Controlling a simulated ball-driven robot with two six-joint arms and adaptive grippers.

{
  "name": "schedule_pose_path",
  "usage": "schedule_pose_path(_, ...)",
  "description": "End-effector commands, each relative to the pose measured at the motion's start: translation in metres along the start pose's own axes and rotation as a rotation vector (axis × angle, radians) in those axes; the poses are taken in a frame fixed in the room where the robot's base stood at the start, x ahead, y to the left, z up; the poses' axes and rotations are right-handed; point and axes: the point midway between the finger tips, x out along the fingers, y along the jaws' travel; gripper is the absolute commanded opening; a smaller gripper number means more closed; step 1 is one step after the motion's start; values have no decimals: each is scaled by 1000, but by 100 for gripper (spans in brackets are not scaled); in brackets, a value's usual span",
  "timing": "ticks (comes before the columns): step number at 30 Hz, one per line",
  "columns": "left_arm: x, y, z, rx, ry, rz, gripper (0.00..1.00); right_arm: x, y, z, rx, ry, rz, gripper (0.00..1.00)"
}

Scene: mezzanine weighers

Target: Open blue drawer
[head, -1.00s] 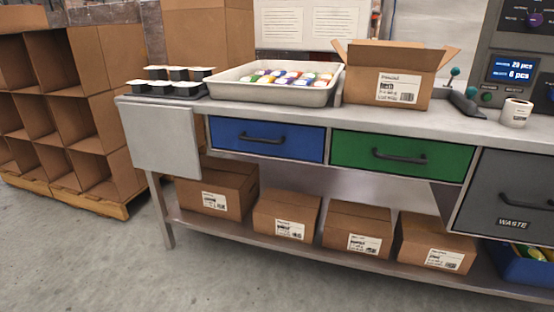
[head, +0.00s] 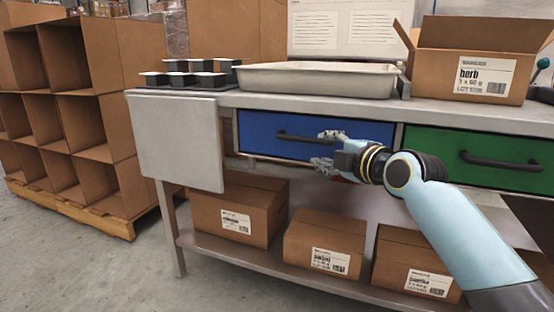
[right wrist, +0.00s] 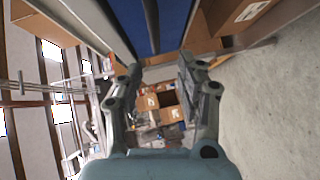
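The blue drawer (head: 257,146) is shut under the counter, with a dark bar handle (head: 292,136) across its front. My right gripper (head: 319,150) is in front of the drawer's right half, its fingers overlapping the right end of the handle in the head view. In the right wrist view the two fingers (right wrist: 160,72) stand apart with nothing held between them. The blue drawer front (right wrist: 171,22) shows there beyond the fingertips, with a dark strip along it. I cannot tell whether a finger touches the handle. My left gripper is out of view.
A green drawer (head: 440,143) with a dark handle is to the right. Above are a white tray (head: 310,80), dark cups (head: 185,80) and an open herb carton (head: 440,66). Closed cartons (head: 325,237) stand on the lower shelf. A grey panel (head: 176,135) hangs left of the drawer.

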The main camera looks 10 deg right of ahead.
Motion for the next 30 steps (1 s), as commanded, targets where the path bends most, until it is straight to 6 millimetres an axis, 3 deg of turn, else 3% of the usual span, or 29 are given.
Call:
schedule_pose_path(3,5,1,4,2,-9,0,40,8,3,1,-3,1,14,38)
schedule_pose_path(8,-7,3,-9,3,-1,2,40,28,4,1,0,1,15,38)
schedule_pose_path(15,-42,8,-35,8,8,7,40,74,2,2,0,0,12,38)
schedule_pose_path(21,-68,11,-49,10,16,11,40,102,3,2,-1,0,11,38)
schedule_pose_path(30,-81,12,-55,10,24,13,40,113,6,1,-2,-1,13,38)
